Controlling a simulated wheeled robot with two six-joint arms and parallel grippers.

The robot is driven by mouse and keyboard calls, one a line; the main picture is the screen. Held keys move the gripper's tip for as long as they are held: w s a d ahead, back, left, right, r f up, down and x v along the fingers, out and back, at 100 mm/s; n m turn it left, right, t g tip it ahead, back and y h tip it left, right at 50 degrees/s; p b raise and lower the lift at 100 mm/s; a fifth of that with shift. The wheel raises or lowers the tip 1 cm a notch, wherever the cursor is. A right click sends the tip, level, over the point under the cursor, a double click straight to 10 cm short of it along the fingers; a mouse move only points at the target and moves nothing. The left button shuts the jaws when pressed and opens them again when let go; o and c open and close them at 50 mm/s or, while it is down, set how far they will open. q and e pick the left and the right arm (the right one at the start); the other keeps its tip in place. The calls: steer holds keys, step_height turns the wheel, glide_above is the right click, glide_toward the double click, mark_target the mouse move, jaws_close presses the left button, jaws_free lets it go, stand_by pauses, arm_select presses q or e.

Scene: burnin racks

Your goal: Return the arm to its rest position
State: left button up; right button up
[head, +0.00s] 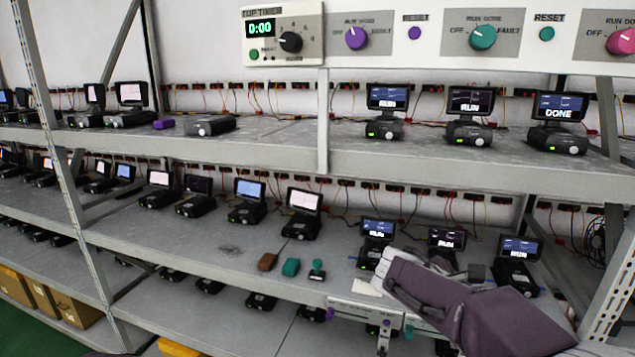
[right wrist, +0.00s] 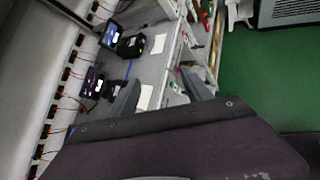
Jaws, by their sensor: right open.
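My right arm reaches in from the lower right in the head view, its purple-grey links in front of the middle shelf's right part. My right gripper (right wrist: 160,77) shows in the right wrist view with two dark fingers spread apart and nothing between them. It is over or in front of a shelf with small screen devices and white cards. In the head view I cannot make out its fingertips clearly. My left gripper is in no view.
The upper shelf (head: 270,145) carries devices, including one with a DONE screen (head: 560,107). A timer and knob panel (head: 440,37) hangs above. A rack post (head: 610,290) stands right.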

steer(key=s+a+f+m+g+y+b, duration=0.1)
steer(key=s+f+m+g+y, duration=0.1)
steer(key=s+f, duration=0.4)
steer(key=s+f+m+g+y, duration=0.2)
steer(key=s+f+m, duration=0.1)
steer(key=f, duration=0.6)
steer(key=s+a+f+m+y, duration=0.6)
steer(key=s+a+f+m, duration=0.1)
steer(key=a+f+m, duration=0.3)
steer(key=a+m, duration=0.1)
steer(key=m, duration=0.1)
steer(key=shift+s+a+m, duration=0.15)
steer(key=shift+a+m, duration=0.1)
steer(key=shift+m, duration=0.15)
steer(key=shift+f, duration=0.1)
